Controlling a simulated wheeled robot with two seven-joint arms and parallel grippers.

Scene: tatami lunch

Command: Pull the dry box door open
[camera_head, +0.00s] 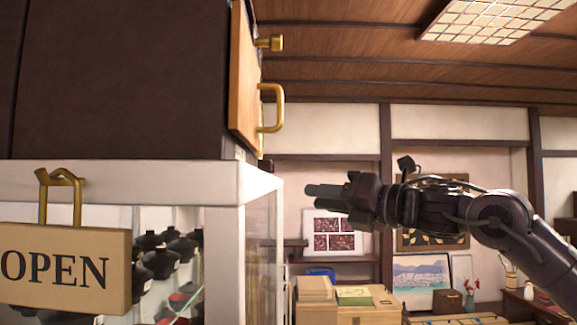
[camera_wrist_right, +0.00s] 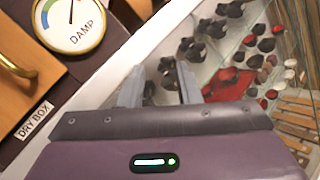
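The dry box (camera_head: 120,80) is a dark brown cabinet at the upper left of the head view. Its orange wooden door (camera_head: 243,75) is seen nearly edge-on and looks closed. A brass loop handle (camera_head: 271,108) stands out from the door. The door also shows in the right wrist view (camera_wrist_right: 28,85), with part of the handle (camera_wrist_right: 14,58) at the left edge. My right gripper (camera_head: 318,193) is below and to the right of the handle, apart from it. Its fingers (camera_wrist_right: 160,80) are spread and empty. My left gripper is out of view.
A white-framed glass case (camera_head: 225,190) holding black bowls stands under the dry box. An OPEN sign (camera_head: 65,268) hangs in front. A DAMP gauge (camera_wrist_right: 72,20) and DRY BOX label (camera_wrist_right: 34,120) show beside the handle. Cardboard boxes (camera_head: 365,312) stand beyond.

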